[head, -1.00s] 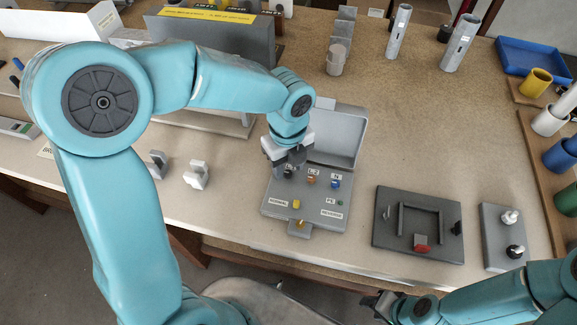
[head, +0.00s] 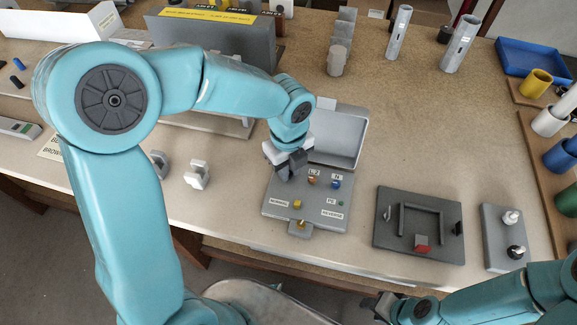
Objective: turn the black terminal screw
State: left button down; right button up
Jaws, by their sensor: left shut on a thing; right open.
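The grey terminal box (head: 275,207) lies on the bench with its lid (head: 340,137) open at the back. On it show a brown screw (head: 311,181) labelled L2, a blue screw (head: 336,184) labelled N, a yellow one (head: 297,203) and a small green one (head: 341,203). My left gripper (head: 287,173) points down at the box's back left corner. It is shut at the black terminal screw's place; its fingers hide the screw. My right gripper (head: 378,305) is open and empty, low in front of the bench edge.
A dark fixture plate (head: 385,240) with a red block and a grey block (head: 493,240) with white and black knobs stand to the right. A blue tray (head: 530,58) sits at the far right.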

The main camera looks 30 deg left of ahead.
pick_arm(q)
jog(key=n+b, duration=0.1)
jog(key=n, duration=0.3)
jog(key=shift+f+n, duration=0.1)
jog(key=shift+n, duration=0.2)
jog(key=n+b, duration=0.1)
jog(key=n, duration=0.3)
jog(key=n+b, duration=0.1)
jog(key=n, duration=0.3)
jog(key=n+b, duration=0.1)
jog(key=n, duration=0.3)
jog(key=shift+n, duration=0.3)
jog(key=n+b, duration=0.1)
jog(key=n, duration=0.3)
jog(key=shift+n+b, duration=0.3)
jog(key=n+b, duration=0.1)
jog(key=n, duration=0.3)
jog(key=shift+n, duration=0.3)
jog(key=n+b, duration=0.1)
jog(key=n, duration=0.7)
jog(key=shift+b, duration=0.3)
jog(key=shift+n, duration=0.5)
